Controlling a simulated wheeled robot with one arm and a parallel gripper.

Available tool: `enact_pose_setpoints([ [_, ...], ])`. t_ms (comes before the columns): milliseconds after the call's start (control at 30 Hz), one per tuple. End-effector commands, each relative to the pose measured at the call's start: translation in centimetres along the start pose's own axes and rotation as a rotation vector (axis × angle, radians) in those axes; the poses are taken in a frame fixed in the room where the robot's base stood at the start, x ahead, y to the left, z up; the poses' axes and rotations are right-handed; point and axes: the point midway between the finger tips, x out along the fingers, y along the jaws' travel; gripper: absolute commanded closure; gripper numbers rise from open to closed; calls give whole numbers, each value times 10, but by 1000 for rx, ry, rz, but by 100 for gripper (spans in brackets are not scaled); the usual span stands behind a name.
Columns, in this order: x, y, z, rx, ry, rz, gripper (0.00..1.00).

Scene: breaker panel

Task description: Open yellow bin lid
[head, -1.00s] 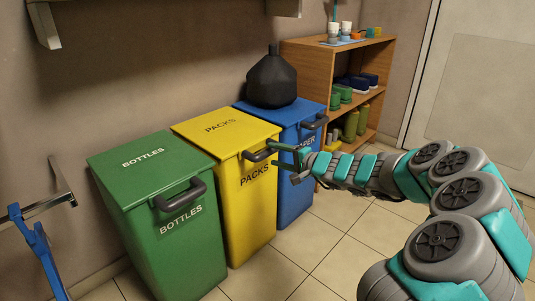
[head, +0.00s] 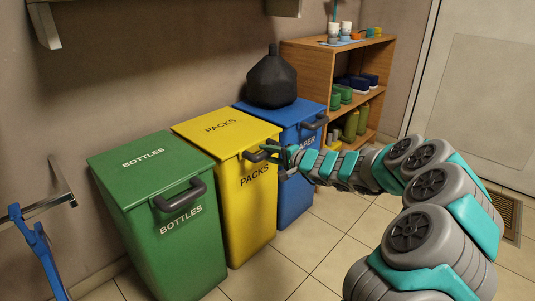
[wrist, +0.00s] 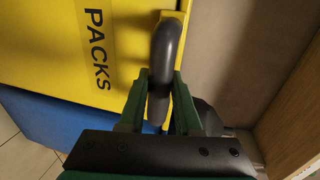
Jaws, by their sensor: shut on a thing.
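The yellow bin (head: 248,215) marked PACKS stands between a green and a blue bin. Its yellow lid (head: 213,131) lies flat and closed on top. The lid's dark handle (head: 253,157) sticks out at the front edge. My gripper (head: 276,153) is at the handle's right part and hides some of it. In the wrist view the handle (wrist: 166,50) runs between the two green fingers of my gripper (wrist: 160,88), which is shut on it.
The green bin (head: 180,240) marked BOTTLES is at left, the blue bin (head: 297,190) at right. A black jug (head: 272,80) stands on the blue lid. A wooden shelf (head: 305,65) is behind at right. Tiled floor (head: 280,270) in front is clear.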

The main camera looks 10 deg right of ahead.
Motion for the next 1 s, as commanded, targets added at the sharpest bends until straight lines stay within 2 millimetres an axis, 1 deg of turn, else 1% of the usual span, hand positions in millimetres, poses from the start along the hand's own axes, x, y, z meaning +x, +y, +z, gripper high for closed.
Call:
enact_pose_setpoints([
  [33,0,0,0,0,0,0,81],
  [200,0,0,0,0,0,0,100],
  [1000,0,0,0,0,0,1,100],
])
